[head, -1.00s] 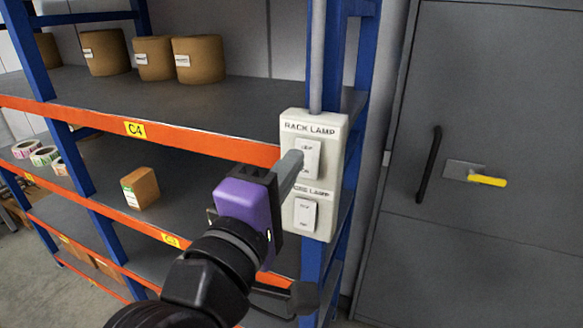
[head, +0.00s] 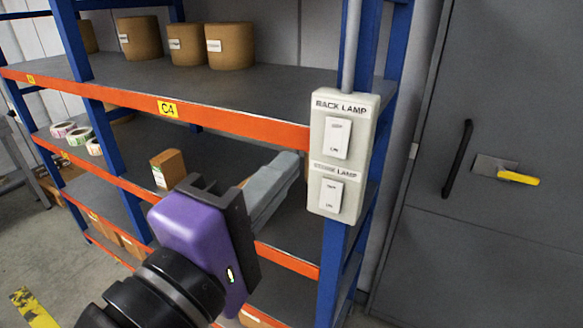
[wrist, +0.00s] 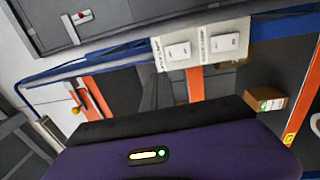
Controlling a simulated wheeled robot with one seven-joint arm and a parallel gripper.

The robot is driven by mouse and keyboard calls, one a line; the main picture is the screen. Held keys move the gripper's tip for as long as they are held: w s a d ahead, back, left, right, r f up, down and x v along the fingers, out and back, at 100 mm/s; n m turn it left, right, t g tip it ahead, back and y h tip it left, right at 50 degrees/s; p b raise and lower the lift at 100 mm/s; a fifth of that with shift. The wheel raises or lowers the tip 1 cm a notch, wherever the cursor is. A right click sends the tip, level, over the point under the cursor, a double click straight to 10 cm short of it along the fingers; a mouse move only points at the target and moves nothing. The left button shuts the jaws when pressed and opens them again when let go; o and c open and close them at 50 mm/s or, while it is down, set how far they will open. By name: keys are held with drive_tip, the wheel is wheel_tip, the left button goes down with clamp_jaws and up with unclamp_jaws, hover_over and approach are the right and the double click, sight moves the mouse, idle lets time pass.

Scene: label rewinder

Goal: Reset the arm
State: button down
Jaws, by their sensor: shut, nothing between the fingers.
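My gripper (head: 283,172) is shut and empty in the head view, its grey fingers pointing up and right. Its purple body also fills the lower part of the wrist view (wrist: 170,155). In the head view it stands in front of the rack, to the left of the switch box (head: 319,198) and apart from it in the picture. The box carries the rack lamp switch (head: 337,138) above a second lamp switch (head: 330,195), whose label is blurred. The box also shows in the wrist view (wrist: 200,43).
The blue and orange rack (head: 235,118) fills the left and middle. Brown rolls (head: 230,47) stand on its upper shelf, and a small carton (head: 168,168) and label rolls (head: 78,136) on the one below. A grey cabinet with a yellow handle (head: 519,177) stands right.

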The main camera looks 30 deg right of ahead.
drive_tip(key=shift+a, duration=0.1)
idle(0.5)
drive_tip(key=w+a+r+n+t+y, duration=0.1)
drive_tip(key=w+a+n+t+y, duration=0.3)
drive_tip(key=w+a+t+y, duration=0.45)
drive_tip(key=s+a+f+n+y, duration=0.1)
drive_tip(key=s+a+f+y, duration=0.1)
drive_tip(key=f+y, duration=0.45)
drive_tip(key=s+a+f+n+y, duration=0.25)
drive_tip(key=f+y, duration=0.25)
drive_tip(key=f, duration=0.3)
drive_tip(key=s+d+f+m+g+h, duration=0.2)
drive_tip(key=s+d+f+m, duration=0.5)
drive_tip(key=s+d+f, duration=0.3)
drive_tip(key=s+d+f+m+g+h, duration=0.2)
drive_tip(key=s+d+f+m, duration=0.5)
drive_tip(key=s, duration=1.2)
drive_tip(key=d+f+g, duration=0.1)
drive_tip(key=d+f, duration=0.1)
drive_tip(key=d, duration=0.1)
drive_tip(key=shift+d+f+m, duration=0.2)
drive_tip(key=shift+f+m, duration=0.15)
